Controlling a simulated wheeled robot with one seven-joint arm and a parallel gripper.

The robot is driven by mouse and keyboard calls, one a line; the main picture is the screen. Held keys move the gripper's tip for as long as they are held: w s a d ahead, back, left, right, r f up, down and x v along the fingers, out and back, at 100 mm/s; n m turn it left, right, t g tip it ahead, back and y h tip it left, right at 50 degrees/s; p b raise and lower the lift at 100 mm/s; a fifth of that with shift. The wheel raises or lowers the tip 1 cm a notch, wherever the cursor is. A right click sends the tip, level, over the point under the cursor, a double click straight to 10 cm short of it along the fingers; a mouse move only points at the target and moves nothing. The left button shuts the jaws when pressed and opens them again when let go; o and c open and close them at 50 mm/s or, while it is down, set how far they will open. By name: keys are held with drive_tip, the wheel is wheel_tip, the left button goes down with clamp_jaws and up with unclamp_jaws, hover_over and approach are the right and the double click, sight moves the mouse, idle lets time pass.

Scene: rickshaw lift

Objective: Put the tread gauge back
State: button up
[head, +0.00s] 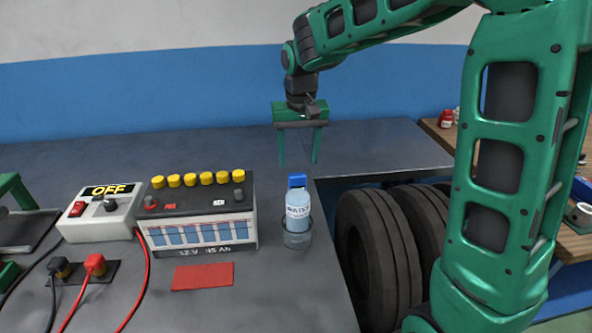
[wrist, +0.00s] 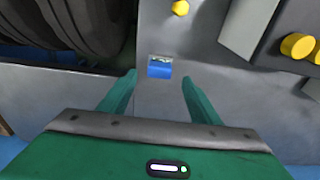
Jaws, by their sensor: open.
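I cannot pick out a tread gauge for certain in either view. My gripper (head: 299,162) is open and empty, fingers pointing down, above the back of the grey bench. In the wrist view its fingertips (wrist: 159,80) stand apart, and a small blue squarish thing (wrist: 160,69) with a pale edge shows between them, not held. I cannot tell whether this is the gauge or the blue top of the bottle. In the head view the bottle (head: 298,212), with its blue top (head: 297,180), stands upright in a clear cup below and in front of my gripper.
A battery (head: 203,235) with yellow caps stands left of the bottle, with a red card (head: 203,276) before it. A charger box (head: 102,212) reads OFF. Tyres (head: 378,250) stand right of the bench edge. The back of the bench (head: 200,150) is clear.

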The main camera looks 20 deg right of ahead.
drive_tip(key=shift+s+r, duration=0.15)
drive_tip(key=shift+r, duration=0.75)
drive_tip(key=shift+s+r, duration=0.1)
drive_tip(key=shift+r, duration=0.75)
drive_tip(key=s+d+m+g, duration=0.1)
drive_tip(key=s+d+m, duration=0.2)
drive_tip(key=s+d, duration=1.35)
drive_tip(key=s+f, duration=0.2)
drive_tip(key=s, duration=0.6)
drive_tip(key=s+d+f+m, duration=0.1)
drive_tip(key=s+f, duration=0.2)
drive_tip(key=s, duration=0.5)
drive_tip(key=shift+s+f, duration=0.25)
drive_tip(key=shift+s, duration=0.15)
drive_tip(key=shift+w+g, duration=0.15)
drive_tip(key=shift+g, duration=0.15)
drive_tip(key=shift+w+f, duration=0.25)
drive_tip(key=shift+w, duration=0.25)
